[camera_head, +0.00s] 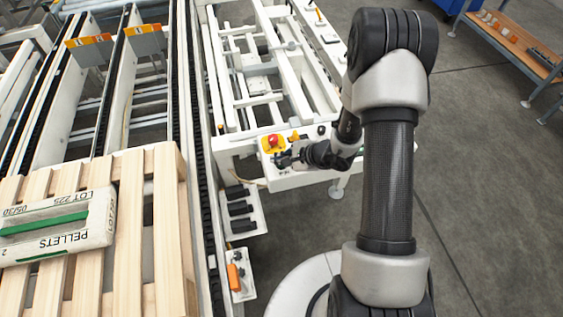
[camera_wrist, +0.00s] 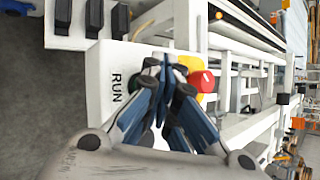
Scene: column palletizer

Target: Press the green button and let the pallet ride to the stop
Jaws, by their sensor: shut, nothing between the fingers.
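The control box (camera_wrist: 113,62), white and marked RUN, fills the middle of the wrist view. The green button (camera_wrist: 146,83) on it shows only in part behind my fingers. My gripper (camera_wrist: 174,62) is shut and empty, its blue-sided fingers right over the button; I cannot tell whether they touch it. In the head view my gripper (camera_head: 284,159) is at the box, beside the red stop knob (camera_head: 273,141). The wooden pallet (camera_head: 150,220) lies on the conveyor at lower left. Two grey plates with orange tops (camera_head: 143,48) stand farther up the conveyor.
A white bag marked PELLETS (camera_head: 98,234) lies on the pallet. The red knob (camera_wrist: 203,82) on its yellow base sits close beside my fingers. The conveyor between pallet and plates looks clear. A bench (camera_head: 520,40) stands at upper right, with open floor before it.

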